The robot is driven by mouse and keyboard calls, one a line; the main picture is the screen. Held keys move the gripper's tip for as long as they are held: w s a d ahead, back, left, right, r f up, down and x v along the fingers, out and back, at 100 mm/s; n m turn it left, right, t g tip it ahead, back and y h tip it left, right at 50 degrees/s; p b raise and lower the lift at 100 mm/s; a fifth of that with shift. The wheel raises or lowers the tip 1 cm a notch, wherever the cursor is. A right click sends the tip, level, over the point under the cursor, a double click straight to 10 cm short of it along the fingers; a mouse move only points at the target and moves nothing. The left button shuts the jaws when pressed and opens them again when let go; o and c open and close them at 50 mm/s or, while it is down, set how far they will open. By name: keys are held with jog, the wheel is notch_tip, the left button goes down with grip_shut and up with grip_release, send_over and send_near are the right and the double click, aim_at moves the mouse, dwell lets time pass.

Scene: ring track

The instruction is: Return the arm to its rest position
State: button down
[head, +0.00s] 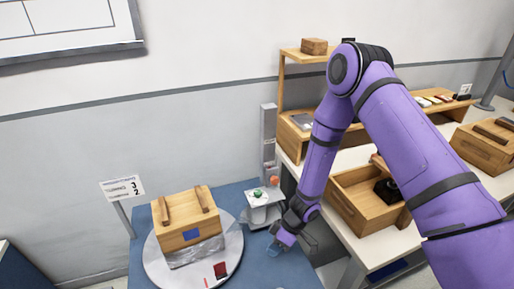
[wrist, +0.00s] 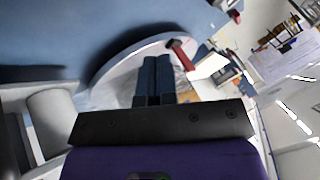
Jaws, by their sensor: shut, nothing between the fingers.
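My purple arm (head: 415,160) reaches from the lower right, bends at an elbow high in the head view and hangs down to the left. My gripper (head: 277,247) is low over the blue table, just right of the round turntable. In the wrist view its two dark fingers (wrist: 154,66) lie side by side, shut, with nothing between them. The turntable (head: 165,270) carries a wooden box (head: 188,235) with two bars on its lid and a blue patch on its front.
A small stand with green and red buttons (head: 262,195) is close behind my gripper. A white table (head: 352,240) at right holds an open wooden box (head: 345,198) with a dark object inside. A wooden shelf (head: 283,85) and a sign (head: 122,187) stand near the wall.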

jog(key=w+d+r+m+t+h, duration=0.2)
jog(key=w+d+r+t, duration=0.4)
jog(key=r, duration=0.6)
jog(key=w+d+r+m+t+h, duration=0.2)
jog(key=w+d+r, duration=0.4)
jog(key=r, duration=0.6)
jog(key=d+r+m+t+h, duration=0.1)
jog(key=d+r+m+h, duration=0.3)
jog(key=r, duration=0.6)
jog(key=s+d+r+m+h, duration=0.1)
jog(key=s+d+r+m, duration=0.1)
jog(key=s+d+r, duration=0.35)
jog(key=s+d+r+m, duration=0.2)
jog(key=s+d+r, duration=0.1)
jog(key=s+r, duration=0.5)
jog(key=s+r+m+y, duration=0.1)
jog(key=s+r, duration=0.2)
jog(key=s, duration=0.5)
jog(key=s+a+r+m+y, duration=0.1)
jog(key=s+r, duration=0.2)
jog(key=s, duration=0.6)
jog(key=shift+a+m, duration=0.15)
jog(key=shift+m, duration=0.15)
